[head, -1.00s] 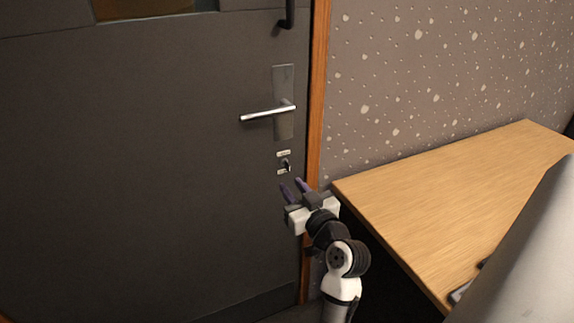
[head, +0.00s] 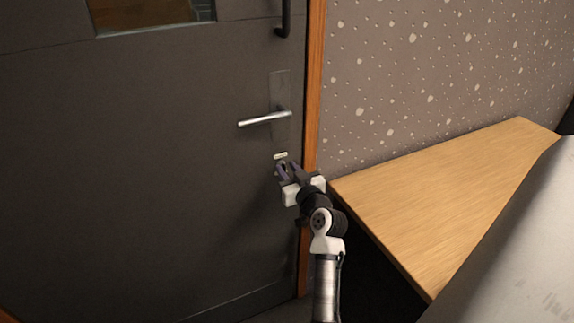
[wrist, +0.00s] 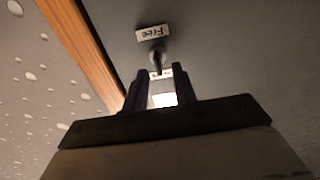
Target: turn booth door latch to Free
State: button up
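The booth door (head: 130,160) is dark grey and looks closed in its wooden frame. Its latch sits below the lever handle (head: 264,119). In the wrist view the latch knob (wrist: 157,57) is a small dark turn piece just beyond my fingertips. A "Free" label (wrist: 154,32) shows beside it, upside down, and a second pale label lies partly hidden between my fingers. My gripper (head: 287,168) is at the latch, its two fingers apart with a gap between them (wrist: 161,85). Whether the fingers touch the knob cannot be told. In the head view my gripper hides most of the latch.
A wooden desk (head: 440,200) stands to the right of the door, close to my arm. The wooden door frame (head: 314,90) and a speckled wall (head: 430,70) are right of the latch. A dark pull handle (head: 286,20) is higher on the door.

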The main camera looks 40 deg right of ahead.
jog(key=shift+w+d, duration=0.15)
jog(key=shift+w, duration=0.35)
grip_shut()
